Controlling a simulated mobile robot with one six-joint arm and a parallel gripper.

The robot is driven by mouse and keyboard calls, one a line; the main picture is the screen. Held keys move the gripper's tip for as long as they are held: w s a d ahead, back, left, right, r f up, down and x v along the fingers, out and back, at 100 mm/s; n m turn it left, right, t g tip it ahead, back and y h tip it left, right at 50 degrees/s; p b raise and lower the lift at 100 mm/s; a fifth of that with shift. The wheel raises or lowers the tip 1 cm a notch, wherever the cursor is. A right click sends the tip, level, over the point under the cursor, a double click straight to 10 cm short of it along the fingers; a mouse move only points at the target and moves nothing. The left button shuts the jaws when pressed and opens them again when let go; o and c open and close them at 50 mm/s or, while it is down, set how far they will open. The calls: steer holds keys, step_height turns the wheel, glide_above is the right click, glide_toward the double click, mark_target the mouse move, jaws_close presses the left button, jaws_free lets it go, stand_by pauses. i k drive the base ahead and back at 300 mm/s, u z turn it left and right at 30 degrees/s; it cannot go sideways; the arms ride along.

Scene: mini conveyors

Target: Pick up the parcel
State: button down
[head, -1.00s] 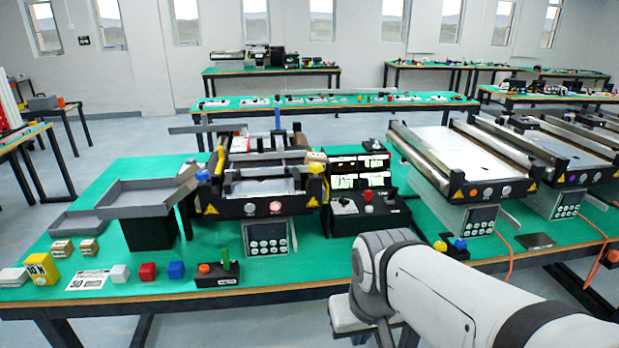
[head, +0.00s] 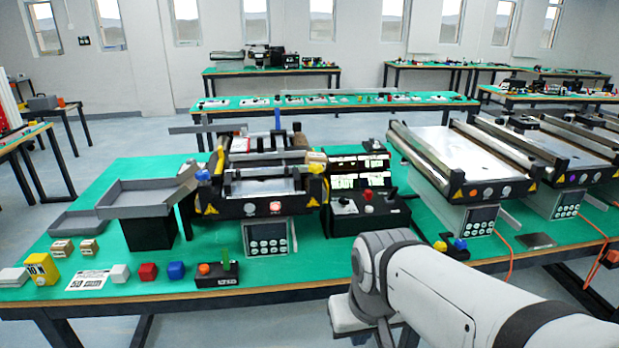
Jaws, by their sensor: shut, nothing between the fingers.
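Several small tan boxes with pale labels could be the parcel, and I cannot tell which one is meant. One tan box (head: 62,248) stands on the left of the green table, with a second tan box (head: 88,247) just right of it. Another tan box (head: 316,158) is at the right side of the middle mini conveyor (head: 262,208), beside its yellow-marked frame. My arm reaches in from the lower right, in front of the table's front edge. My gripper is not visible; the arm's far end is hidden behind its own links.
Grey trays (head: 150,192) stand left of the conveyor. Along the front lie a yellow block (head: 42,269), a white cube (head: 120,273), a red cube (head: 148,272), a blue cube (head: 176,270) and a black button box (head: 217,279). A control panel (head: 365,210) and another conveyor (head: 460,160) stand to the right.

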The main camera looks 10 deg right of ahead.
mark_target(311, 157)
steer(key=z, duration=0.2)
steer(key=i, duration=0.9)
steer(key=u, duration=0.15)
